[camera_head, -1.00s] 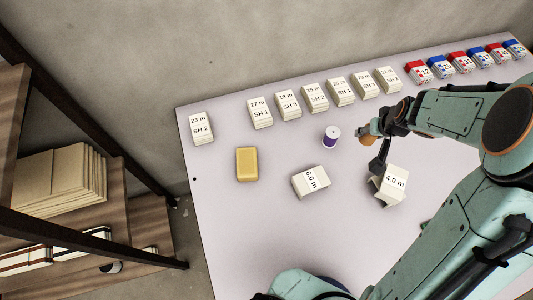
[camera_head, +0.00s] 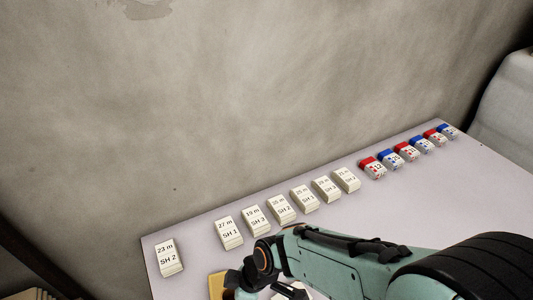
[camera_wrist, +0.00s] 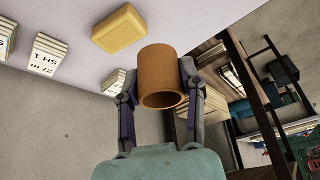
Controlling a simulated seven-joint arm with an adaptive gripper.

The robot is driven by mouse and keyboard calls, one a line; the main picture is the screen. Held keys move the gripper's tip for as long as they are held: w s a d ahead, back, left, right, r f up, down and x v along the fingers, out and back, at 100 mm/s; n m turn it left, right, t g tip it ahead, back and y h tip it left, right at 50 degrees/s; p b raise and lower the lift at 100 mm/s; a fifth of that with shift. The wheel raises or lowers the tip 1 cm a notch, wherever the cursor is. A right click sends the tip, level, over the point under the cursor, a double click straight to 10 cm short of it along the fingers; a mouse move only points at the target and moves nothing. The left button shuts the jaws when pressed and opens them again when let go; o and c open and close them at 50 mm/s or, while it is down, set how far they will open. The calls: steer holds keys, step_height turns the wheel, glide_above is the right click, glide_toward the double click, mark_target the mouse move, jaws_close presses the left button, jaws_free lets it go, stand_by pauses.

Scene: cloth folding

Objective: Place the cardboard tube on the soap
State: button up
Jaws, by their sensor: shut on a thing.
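The cardboard tube (camera_wrist: 160,76) is a short, hollow brown cylinder between the fingers of my gripper (camera_wrist: 159,78) in the wrist view. My gripper is shut on it, and its open end faces the camera. The soap (camera_wrist: 119,29) is a yellow rounded block on the table, just beyond the tube to the upper left in the wrist view. I cannot tell the exact gap between them. In the head view, part of the soap (camera_head: 216,286) shows at the bottom edge, left of my arm's end. The tube is hidden there.
The table (camera_head: 430,185) has a row of white labelled stacks (camera_head: 230,233) along its back edge, then red and blue boxes (camera_head: 405,152) at the right. A white stack (camera_wrist: 114,82) shows behind my left finger in the wrist view. A shelf (camera_wrist: 222,85) stands off the table.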

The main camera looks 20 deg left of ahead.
glide_above(215, 288)
steer(key=d, duration=0.2)
steer(key=f, duration=0.7)
steer(key=shift+a+f, duration=0.1)
steer(key=shift+a, duration=0.1)
steer(key=shift+w+a+f, duration=0.1)
steer(key=shift+f, duration=0.8)
steer(key=shift+w+a+f, duration=0.1)
steer(key=shift+f, duration=0.75)
steer(key=shift+f, duration=0.15)
steer(key=o, duration=0.7)
steer(key=v, duration=1.2)
steer(key=shift+s+d+r, duration=0.1)
steer(key=shift+d+r, duration=0.1)
steer(key=shift+r, duration=0.05)
